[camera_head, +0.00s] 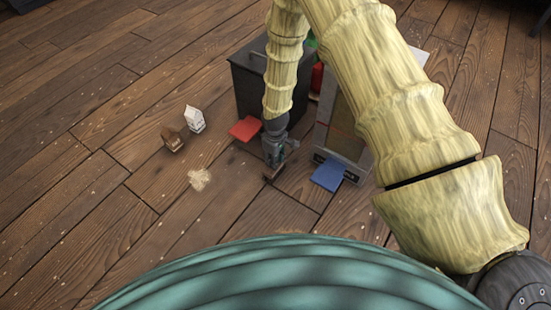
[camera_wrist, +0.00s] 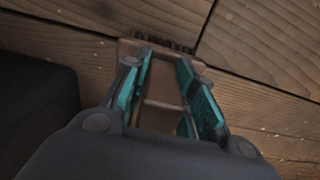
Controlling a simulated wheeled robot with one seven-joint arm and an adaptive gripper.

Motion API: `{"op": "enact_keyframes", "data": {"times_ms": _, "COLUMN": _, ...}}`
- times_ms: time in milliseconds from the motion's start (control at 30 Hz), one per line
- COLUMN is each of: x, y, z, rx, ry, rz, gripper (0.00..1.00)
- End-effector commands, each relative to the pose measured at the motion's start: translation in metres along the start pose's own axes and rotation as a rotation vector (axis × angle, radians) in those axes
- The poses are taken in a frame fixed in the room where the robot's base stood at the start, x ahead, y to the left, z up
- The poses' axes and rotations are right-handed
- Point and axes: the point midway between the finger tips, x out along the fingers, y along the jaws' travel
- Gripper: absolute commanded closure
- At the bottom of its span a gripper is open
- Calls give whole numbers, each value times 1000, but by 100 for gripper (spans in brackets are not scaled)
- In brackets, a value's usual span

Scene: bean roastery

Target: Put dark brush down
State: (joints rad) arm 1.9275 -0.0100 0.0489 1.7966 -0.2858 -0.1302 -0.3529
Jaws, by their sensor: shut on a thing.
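My gripper (camera_wrist: 165,85) is shut on a brown brush (camera_wrist: 161,104), which shows between the two teal-lined fingers in the wrist view. The dark bristles (camera_wrist: 165,44) show at its far end, over the plank floor. In the head view my gripper (camera_head: 274,160) points down close to the floor, between the red pad and the blue pad. Only a small end of the brush (camera_head: 269,176) shows below it there. I cannot tell whether the brush touches the floor.
A dark bin (camera_head: 250,85) stands behind the red pad (camera_head: 244,129). A grey-framed box (camera_head: 340,145) stands behind the blue pad (camera_head: 328,176). A white block (camera_head: 194,119), a brown block (camera_head: 172,138) and a pale crumb patch (camera_head: 199,179) lie left. The far-left floor is clear.

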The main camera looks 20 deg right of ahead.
Motion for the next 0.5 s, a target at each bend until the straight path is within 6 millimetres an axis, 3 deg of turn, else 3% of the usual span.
{"op": "enact_keyframes", "data": {"times_ms": 33, "x": 1, "y": 0, "z": 0, "rx": 0, "ry": 0, "rz": 0, "gripper": 100}}
{"op": "enact_keyframes", "data": {"times_ms": 67, "x": 1, "y": 0, "z": 0, "rx": 0, "ry": 0, "rz": 0, "gripper": 70}}
{"op": "enact_keyframes", "data": {"times_ms": 167, "x": 1, "y": 0, "z": 0, "rx": 0, "ry": 0, "rz": 0, "gripper": 52}}
{"op": "enact_keyframes", "data": {"times_ms": 500, "x": 0, "y": 0, "z": 0, "rx": 0, "ry": 0, "rz": 0, "gripper": 52}}
